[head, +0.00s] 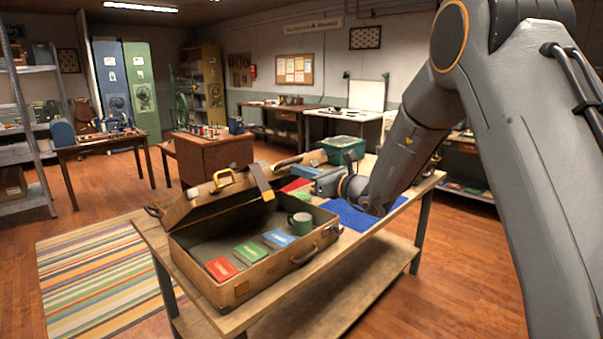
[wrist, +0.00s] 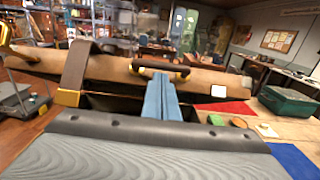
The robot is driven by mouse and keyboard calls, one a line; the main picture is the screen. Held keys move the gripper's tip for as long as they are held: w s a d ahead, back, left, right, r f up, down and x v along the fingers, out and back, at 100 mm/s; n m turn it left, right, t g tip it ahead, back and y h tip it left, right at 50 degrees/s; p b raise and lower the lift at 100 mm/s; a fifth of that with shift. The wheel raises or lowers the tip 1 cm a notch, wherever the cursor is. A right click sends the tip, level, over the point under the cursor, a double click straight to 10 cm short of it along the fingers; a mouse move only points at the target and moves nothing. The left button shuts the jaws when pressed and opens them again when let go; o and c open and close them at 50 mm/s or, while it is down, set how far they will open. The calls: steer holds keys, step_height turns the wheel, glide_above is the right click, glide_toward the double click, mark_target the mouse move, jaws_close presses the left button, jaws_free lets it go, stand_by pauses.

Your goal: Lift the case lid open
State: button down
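A brown case (head: 262,272) stands on a wooden table. Red, green and blue boxes and a green mug (head: 301,223) sit inside the case. My gripper (head: 302,172) is at the lid's right part. In the wrist view the lid (wrist: 120,68) spans the picture, and my gripper's blue fingers (wrist: 160,90) are together, tips at a dark bar with brass ends on its edge. Whether they touch it is unclear.
A green bin (head: 342,150) stands at the table's far end, with a blue cloth (head: 362,213) on the right and a red cloth (wrist: 222,110) beyond the case. A brown cabinet (head: 205,160) stands behind the table. A striped rug (head: 85,275) lies on the left floor.

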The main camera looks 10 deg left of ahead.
steer(key=shift+w+a+r, duration=0.25)
steer(key=shift+a+r, duration=0.05)
steer(key=shift+r, duration=0.25)
steer(key=shift+w+a+r, duration=0.2)
steer(key=shift+a+r, duration=0.1)
steer(key=shift+r, duration=0.2)
steer(key=shift+d, duration=0.1)
steer(key=p+v, duration=0.1)
steer(key=v, duration=1)
stand_by(0.6)
